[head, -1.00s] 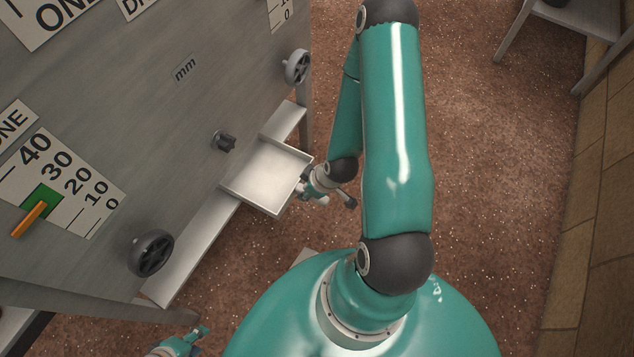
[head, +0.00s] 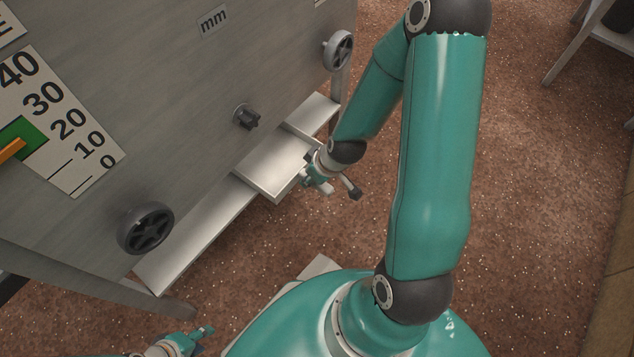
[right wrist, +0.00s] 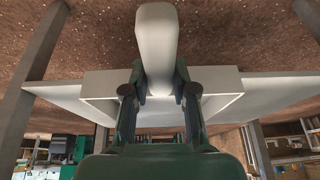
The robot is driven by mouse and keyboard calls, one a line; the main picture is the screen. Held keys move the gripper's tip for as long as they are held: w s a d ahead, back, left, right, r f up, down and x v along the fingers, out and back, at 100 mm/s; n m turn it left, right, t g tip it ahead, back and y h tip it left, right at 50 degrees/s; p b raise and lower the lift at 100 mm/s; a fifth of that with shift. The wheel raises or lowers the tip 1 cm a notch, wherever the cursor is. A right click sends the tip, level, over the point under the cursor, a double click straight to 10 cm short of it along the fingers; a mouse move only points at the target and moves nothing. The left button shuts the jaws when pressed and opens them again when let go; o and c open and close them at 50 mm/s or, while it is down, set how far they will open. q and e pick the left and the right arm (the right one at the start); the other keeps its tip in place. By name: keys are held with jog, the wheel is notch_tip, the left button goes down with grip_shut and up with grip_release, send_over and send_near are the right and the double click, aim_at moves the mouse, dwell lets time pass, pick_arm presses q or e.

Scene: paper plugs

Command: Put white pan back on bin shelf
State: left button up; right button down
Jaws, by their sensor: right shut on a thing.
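The white pan (head: 272,168) is a shallow tray lying on the pale bin shelf (head: 192,236) along the foot of the grey machine. Its inner part is hidden under the machine's panel, and its outer edge sticks out a little past the shelf. My right gripper (head: 308,176) is at the pan's outer side. In the right wrist view its fingers (right wrist: 157,90) are shut on the pan's pale handle (right wrist: 156,40), with the pan wall (right wrist: 100,84) just beyond. My left gripper (head: 202,334) is at the bottom left, away from the pan; its finger gap is unclear.
The machine's panel (head: 180,95) rises over the shelf and carries handwheels (head: 146,228) (head: 339,50) and a dark knob (head: 247,116) near the pan. A grey table (head: 590,40) stands at the top right. The speckled brown floor (head: 540,180) on the right is clear.

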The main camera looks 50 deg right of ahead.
jog(key=w+p, duration=0.1)
jog(key=w, duration=0.3)
jog(key=shift+a+r+p, duration=0.1)
jog(key=shift+a+p, duration=0.1)
jog(key=shift+p, duration=0.15)
jog(key=shift+w+f, duration=0.2)
jog(key=shift+f, duration=0.1)
jog(key=shift+f+b, duration=0.55)
jog(key=shift+b, duration=0.05)
pick_arm(q)
jog(key=shift+r, duration=0.65)
pick_arm(e)
jog(key=c, duration=0.8)
grip_release()
jog(key=shift+c, duration=0.2)
